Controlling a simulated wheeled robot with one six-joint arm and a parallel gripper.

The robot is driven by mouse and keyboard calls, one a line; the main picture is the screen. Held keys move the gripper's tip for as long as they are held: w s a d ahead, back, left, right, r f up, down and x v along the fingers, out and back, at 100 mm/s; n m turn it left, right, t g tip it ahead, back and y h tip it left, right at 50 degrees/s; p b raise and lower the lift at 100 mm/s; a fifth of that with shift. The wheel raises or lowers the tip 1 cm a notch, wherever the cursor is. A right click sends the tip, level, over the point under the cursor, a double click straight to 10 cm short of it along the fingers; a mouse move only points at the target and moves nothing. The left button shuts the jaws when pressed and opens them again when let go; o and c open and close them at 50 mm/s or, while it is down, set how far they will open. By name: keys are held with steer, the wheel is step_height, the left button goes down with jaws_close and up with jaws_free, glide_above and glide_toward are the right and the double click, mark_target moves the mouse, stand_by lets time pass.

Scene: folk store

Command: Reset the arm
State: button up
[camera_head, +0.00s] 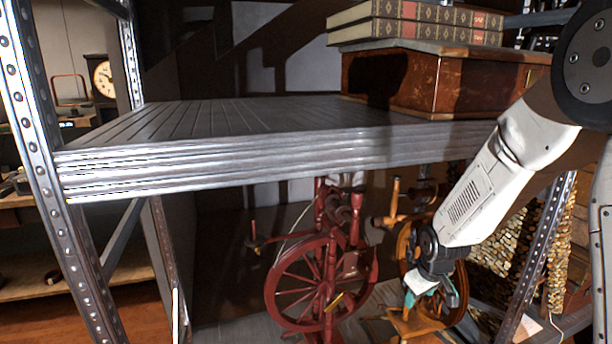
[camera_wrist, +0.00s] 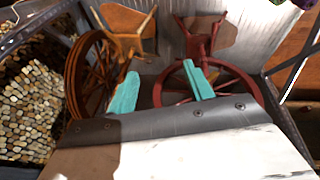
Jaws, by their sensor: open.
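My white arm comes in from the right in the head view and slopes down in front of the shelf. My gripper (camera_head: 437,287) hangs below the level of the shelf board, in front of an orange-brown spinning wheel. In the wrist view my gripper (camera_wrist: 160,88) shows two teal fingers spread apart with nothing between them. Beyond the fingers are the orange-brown spinning wheel (camera_wrist: 82,75) on the left and a red spinning wheel (camera_wrist: 240,80) on the right. The red wheel (camera_head: 318,285) also shows in the head view, left of my gripper.
A grey metal shelf board (camera_head: 230,118) spans the middle. The board's left part is bare. Metal shelf posts (camera_head: 60,180) stand at left and right. A clock (camera_head: 103,78) is behind.

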steer(key=s+r+m, duration=0.1)
steer(key=s+r, duration=0.6)
steer(key=s, duration=0.4)
steer(key=s+a+r+m+g, duration=0.1)
steer(key=s+r+m, duration=0.1)
steer(key=s+r, duration=0.5)
steer(key=s+a+r+m+g, duration=0.1)
steer(key=s+r+m, duration=0.1)
steer(key=s+r, duration=0.6)
steer(key=s, duration=0.7)
